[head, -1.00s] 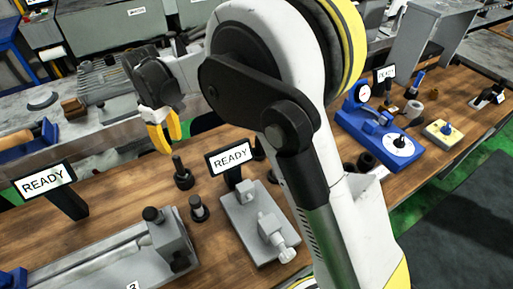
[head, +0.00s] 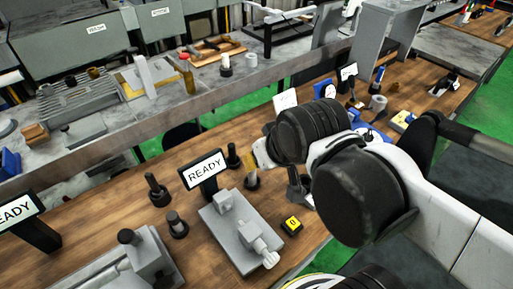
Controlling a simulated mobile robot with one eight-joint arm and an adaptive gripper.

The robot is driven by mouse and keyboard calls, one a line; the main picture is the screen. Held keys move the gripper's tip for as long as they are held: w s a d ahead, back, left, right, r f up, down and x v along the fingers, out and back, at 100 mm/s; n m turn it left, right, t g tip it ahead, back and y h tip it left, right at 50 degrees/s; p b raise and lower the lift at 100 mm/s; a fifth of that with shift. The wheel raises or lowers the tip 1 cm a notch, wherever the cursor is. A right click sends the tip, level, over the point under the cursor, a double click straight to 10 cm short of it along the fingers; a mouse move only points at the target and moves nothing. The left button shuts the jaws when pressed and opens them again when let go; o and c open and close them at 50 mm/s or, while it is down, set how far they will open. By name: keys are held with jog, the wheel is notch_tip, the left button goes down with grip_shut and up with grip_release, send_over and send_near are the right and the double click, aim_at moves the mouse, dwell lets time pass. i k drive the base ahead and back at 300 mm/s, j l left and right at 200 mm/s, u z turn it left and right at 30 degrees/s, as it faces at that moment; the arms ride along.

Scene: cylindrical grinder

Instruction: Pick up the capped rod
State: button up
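Several short dark rods with wider ends stand upright on the wooden bench. One dark rod (head: 157,190) is left of the READY sign, a shorter one (head: 176,224) is nearer, and another (head: 233,156) is behind the sign. A brass-coloured rod (head: 251,178) stands in a dark base right of the sign. I cannot tell for sure which is the capped rod. My gripper (head: 263,154) is above and beside the brass rod. Only a pale yellow finger part shows, as my dark wrist hides the rest. Its opening and any contact are hidden.
The READY sign (head: 204,168) stands behind a grey fixture (head: 238,232). Another sign (head: 22,213) and a long grey fixture (head: 120,270) are at left. Bare wood lies at centre left.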

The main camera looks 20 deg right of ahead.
aim_at(172, 216)
jog(key=k+j+u, duration=0.25)
jog(key=k, duration=0.25)
jog(key=k+j+u, duration=0.25)
jog(key=k, duration=0.25)
